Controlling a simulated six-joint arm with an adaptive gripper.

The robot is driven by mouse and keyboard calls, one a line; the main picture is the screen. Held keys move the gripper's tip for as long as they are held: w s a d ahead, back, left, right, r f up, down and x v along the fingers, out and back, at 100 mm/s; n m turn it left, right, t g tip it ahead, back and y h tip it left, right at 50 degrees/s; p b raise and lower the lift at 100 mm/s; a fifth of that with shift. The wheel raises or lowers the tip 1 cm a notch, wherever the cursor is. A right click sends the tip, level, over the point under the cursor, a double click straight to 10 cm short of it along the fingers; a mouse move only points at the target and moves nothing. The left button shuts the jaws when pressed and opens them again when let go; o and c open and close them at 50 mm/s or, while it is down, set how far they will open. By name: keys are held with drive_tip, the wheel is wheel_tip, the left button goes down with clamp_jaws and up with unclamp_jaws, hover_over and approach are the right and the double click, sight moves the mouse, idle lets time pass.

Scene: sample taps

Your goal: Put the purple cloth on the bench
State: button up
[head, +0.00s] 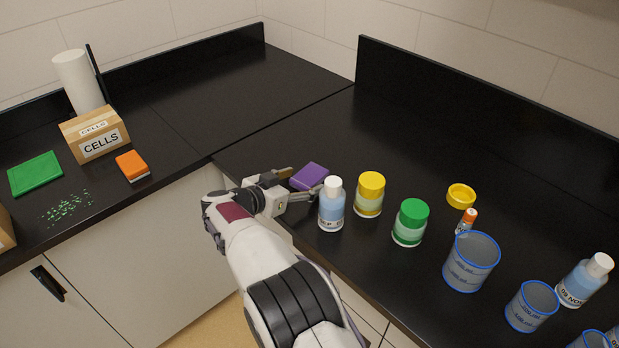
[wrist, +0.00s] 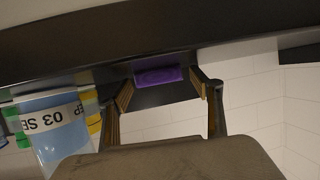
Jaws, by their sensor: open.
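The purple cloth (head: 311,175), a small folded block, lies on the black bench (head: 330,130) near its front edge. My gripper (head: 302,182) is open at the cloth's near side, one finger to its left and one in front at its right. In the wrist view the cloth (wrist: 158,76) shows in the gap between the open fingers (wrist: 163,92), a little beyond the tips. I cannot tell whether a finger touches it. Nothing is held.
A white-capped bottle (head: 332,208) stands right beside my gripper's right finger; it also shows in the wrist view (wrist: 58,125). Yellow-lidded (head: 370,196) and green-lidded (head: 410,224) jars and blue-rimmed beakers (head: 471,263) stand further right. The bench behind the cloth is clear.

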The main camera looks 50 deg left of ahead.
idle(0.4)
drive_tip(key=c, duration=1.1)
wheel_tip(320, 180, up, 10)
drive_tip(key=shift+a, duration=0.2)
idle(1.0)
